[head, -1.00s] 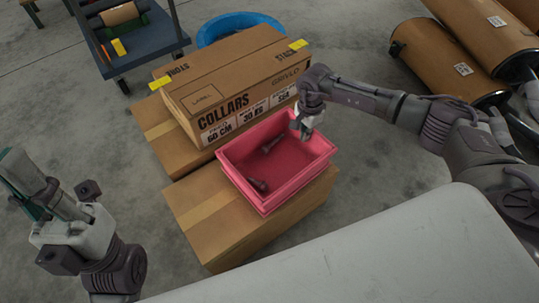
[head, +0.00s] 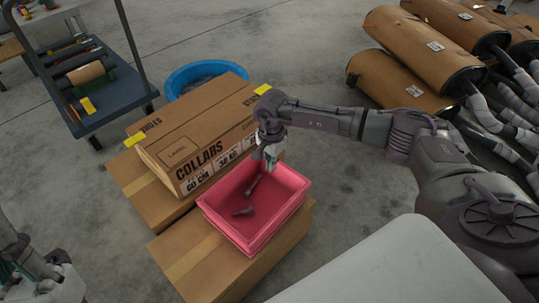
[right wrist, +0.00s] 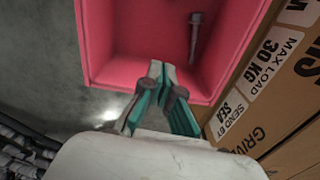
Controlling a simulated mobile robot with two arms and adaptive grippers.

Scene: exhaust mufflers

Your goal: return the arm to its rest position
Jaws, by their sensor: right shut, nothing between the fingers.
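My right gripper (head: 270,163) hangs above the back part of the red bin (head: 250,246) in the head view, its fingers pointing down. In the right wrist view its green-sided fingers (right wrist: 162,68) are together with nothing between them, over the bin's rim (right wrist: 93,82). My right arm reaches in from the right. My left gripper (head: 38,278) is at the lower left edge of the head view, mostly cut off, so its fingers do not show clearly.
The bin sits on a cardboard box (head: 190,262). A larger COLLARS carton (head: 185,150) stands close behind and left of the gripper. A blue tub (head: 178,82) and a cart (head: 100,115) are behind. Brown mufflers (head: 400,85) lie beyond my right arm. A pale surface (head: 390,270) is in front.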

